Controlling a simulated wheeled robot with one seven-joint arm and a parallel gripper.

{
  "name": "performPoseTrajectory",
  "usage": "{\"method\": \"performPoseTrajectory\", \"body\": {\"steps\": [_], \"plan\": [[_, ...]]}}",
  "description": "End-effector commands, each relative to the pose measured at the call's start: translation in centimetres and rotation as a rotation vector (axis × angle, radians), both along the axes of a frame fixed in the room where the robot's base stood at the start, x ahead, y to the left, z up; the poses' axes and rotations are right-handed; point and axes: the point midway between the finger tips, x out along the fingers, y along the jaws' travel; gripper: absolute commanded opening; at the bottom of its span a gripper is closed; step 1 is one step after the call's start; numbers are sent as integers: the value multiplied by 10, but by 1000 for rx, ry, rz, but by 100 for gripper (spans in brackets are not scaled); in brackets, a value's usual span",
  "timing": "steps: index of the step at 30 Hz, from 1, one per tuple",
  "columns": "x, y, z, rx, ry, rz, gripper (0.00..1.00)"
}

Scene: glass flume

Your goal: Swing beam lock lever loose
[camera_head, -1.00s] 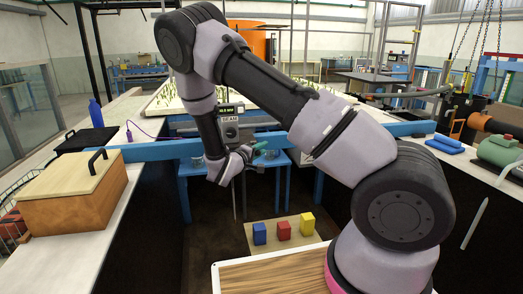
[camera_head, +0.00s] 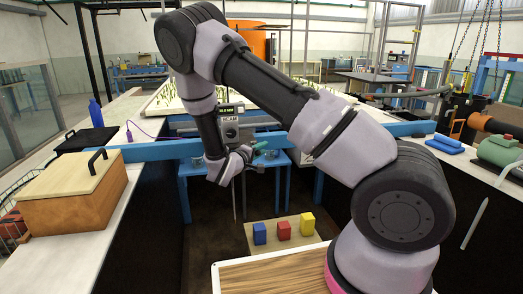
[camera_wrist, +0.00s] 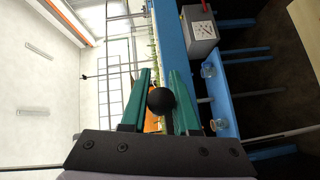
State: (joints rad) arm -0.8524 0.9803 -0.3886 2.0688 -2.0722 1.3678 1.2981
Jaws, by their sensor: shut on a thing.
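The blue beam (camera_head: 160,150) spans the flume between the two side walls in the head view. A grey unit marked BEAM (camera_head: 229,121) with a small display stands at its middle. In the wrist view the black round knob of the lock lever (camera_wrist: 160,101) sits between the green fingers of my gripper (camera_wrist: 161,88), which is shut on it. The rest of the lever is hidden. In the head view my gripper (camera_head: 259,146) is at the beam, just right of the unit, and the knob cannot be made out there.
A wooden box (camera_head: 70,200) with a black handle stands on the left wall. A blue bottle (camera_head: 96,112) is at the far left. A green rounded object (camera_head: 499,150) lies at the right.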

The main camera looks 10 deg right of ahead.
Motion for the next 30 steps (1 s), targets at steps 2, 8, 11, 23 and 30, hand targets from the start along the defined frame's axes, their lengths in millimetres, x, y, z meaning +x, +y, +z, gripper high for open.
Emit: {"method": "performPoseTrajectory", "body": {"steps": [2,8,11,23,30], "plan": [[0,1,-1,1,3,2,0],[-1,1,1,2,34,1,0],[-1,1,4,3,73,0,0],[1,1,20,8,389,2,0],[5,1,29,8,616,1,0]]}}
